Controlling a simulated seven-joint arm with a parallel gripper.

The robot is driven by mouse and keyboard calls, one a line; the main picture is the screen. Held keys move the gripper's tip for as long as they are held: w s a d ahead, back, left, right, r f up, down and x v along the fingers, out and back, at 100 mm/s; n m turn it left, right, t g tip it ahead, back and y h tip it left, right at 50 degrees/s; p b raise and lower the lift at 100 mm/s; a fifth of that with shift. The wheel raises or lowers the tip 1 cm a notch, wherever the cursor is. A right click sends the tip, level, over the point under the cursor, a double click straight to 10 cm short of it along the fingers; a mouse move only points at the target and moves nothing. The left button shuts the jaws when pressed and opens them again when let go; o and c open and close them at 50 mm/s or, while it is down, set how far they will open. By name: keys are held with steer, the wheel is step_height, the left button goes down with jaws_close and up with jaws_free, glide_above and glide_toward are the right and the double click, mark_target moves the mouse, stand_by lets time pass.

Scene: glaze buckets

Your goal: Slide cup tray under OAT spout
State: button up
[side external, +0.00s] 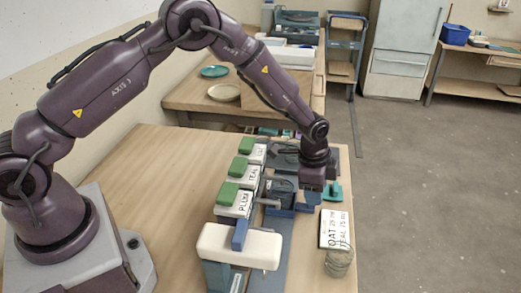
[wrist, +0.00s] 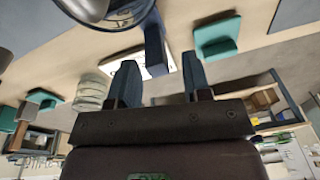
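A blue cup tray (side external: 279,209) sits on the dark rail in front of the buckets, near the PLUM and TEAL ones; a dark cup (side external: 282,186) appears to stand in it. White buckets with green lids stand in a row: PLUM (side external: 235,205), TEAL (side external: 243,178) and a farthest one (side external: 257,152) whose label I cannot read. My gripper (side external: 312,198) is low at the tray's right side. In the wrist view my gripper (wrist: 160,62) has its fingers apart, with a blue handle-like bar (wrist: 154,45) beyond and between the tips. I cannot tell whether they touch it.
A card (side external: 337,229) reading OAT and TEAL amounts lies at the table's right edge, with a clear glass (side external: 339,262) beside it. A teal block (side external: 332,191) is right of my gripper. A white unit with a blue lever (side external: 240,235) stands at the near end.

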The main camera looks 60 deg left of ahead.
steer(key=shift+s+d+f+n+g, duration=0.15)
steer(key=shift+s+d+n, duration=0.15)
steer(key=shift+s+n, duration=0.2)
steer(key=shift+s+d+f+n+g, duration=0.1)
steer(key=shift+s+d+n+g, duration=0.05)
steer(key=shift+s+d+n, duration=0.3)
step_height(320, 180, up, 7)
steer(key=shift+w+a, duration=0.3)
steer(key=shift+a, duration=0.15)
steer(key=s+a+r+n, duration=0.1)
steer(key=s+r+n, duration=0.1)
steer(key=s+r, duration=0.2)
steer(key=s+a+r+n, duration=0.2)
steer(key=s+r, duration=0.3)
steer(key=s, duration=0.1)
steer(key=s+a+r+n, duration=0.2)
steer(key=s+r, duration=0.2)
steer(key=s, duration=0.1)
steer(key=shift+a+r+y, duration=0.15)
steer(key=shift+a+y, duration=0.1)
steer(key=shift+y, duration=0.05)
steer(key=s+a+r+n+t, duration=0.1)
steer(key=s+r+t, duration=0.1)
steer(key=s+r, duration=0.3)
steer(key=s+a+r+n+t, duration=0.2)
steer(key=s+r, duration=0.2)
steer(key=s, duration=0.4)
steer(key=shift+a+r+t, duration=0.3)
steer(key=shift+r+t, duration=0.05)
steer(key=shift+t, duration=0.05)
